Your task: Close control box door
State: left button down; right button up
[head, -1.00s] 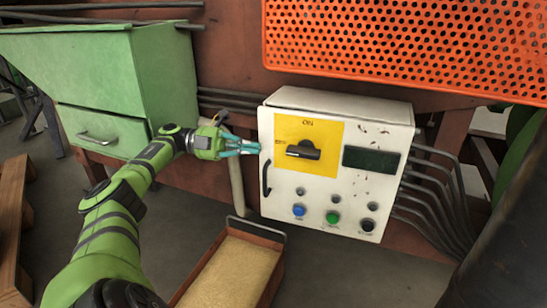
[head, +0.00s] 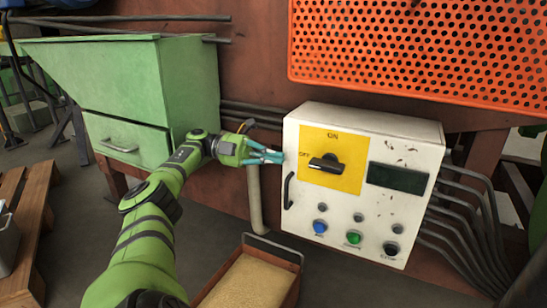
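The control box (head: 355,215) is white and worn, in the right half of the head view. Its front door carries a yellow panel (head: 318,178) with a black rotary switch (head: 326,163), a dark display (head: 398,178), and several buttons. A black handle (head: 288,190) is on the door's left side. The door looks flush with the box, with no gap that I can see. My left gripper (head: 281,157) has teal fingers pointing right at the box's left edge, just above the handle. Its fingertips look close together; contact and opening are unclear. My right gripper is not in view.
A green cabinet (head: 130,100) with a drawer stands left, behind my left arm. An orange perforated panel (head: 430,50) hangs above the box. A tray of yellowish grains (head: 250,283) lies below. Grey conduits (head: 465,225) leave the box's right side. A wooden pallet (head: 35,215) is at far left.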

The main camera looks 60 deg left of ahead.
pick_arm(q)
notch_tip(320, 180, up, 10)
jog(key=shift+r, duration=0.2)
dwell(0.4)
